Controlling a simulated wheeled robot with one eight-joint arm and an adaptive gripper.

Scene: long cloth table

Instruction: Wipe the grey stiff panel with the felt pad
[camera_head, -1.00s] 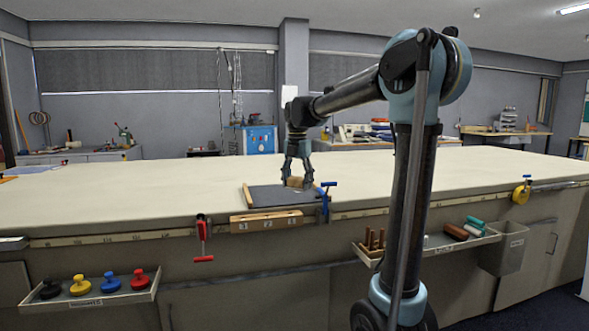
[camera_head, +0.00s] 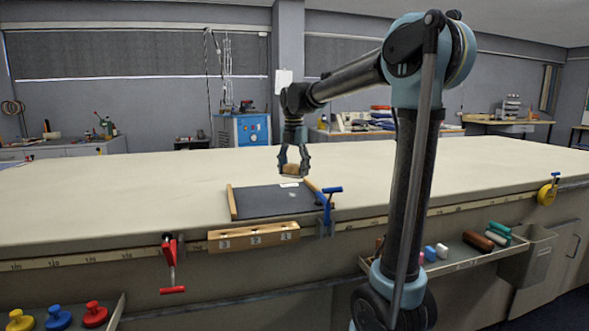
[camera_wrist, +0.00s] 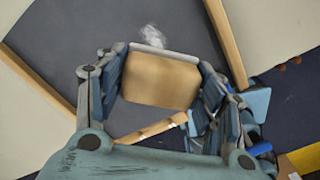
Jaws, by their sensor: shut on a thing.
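The grey stiff panel (camera_head: 265,203) lies flat near the table's front edge, between wooden strips. It also shows in the wrist view (camera_wrist: 90,25), with a whitish smudge (camera_wrist: 152,34) on it just beyond the pad. My gripper (camera_head: 293,167) is shut on the felt pad (camera_head: 291,170), a tan wooden block with a thin pale layer along its edge. In the head view the pad appears raised above the panel's far right part. In the wrist view the pad (camera_wrist: 160,80) sits between both fingers and hides part of the panel.
A blue clamp (camera_head: 325,205) stands at the panel's right corner. A numbered wooden block (camera_head: 254,236) and a red clamp (camera_head: 170,262) are at the table's front edge. Trays hang below, one with coloured knobs (camera_head: 58,317). The tabletop (camera_head: 120,195) around is largely clear.

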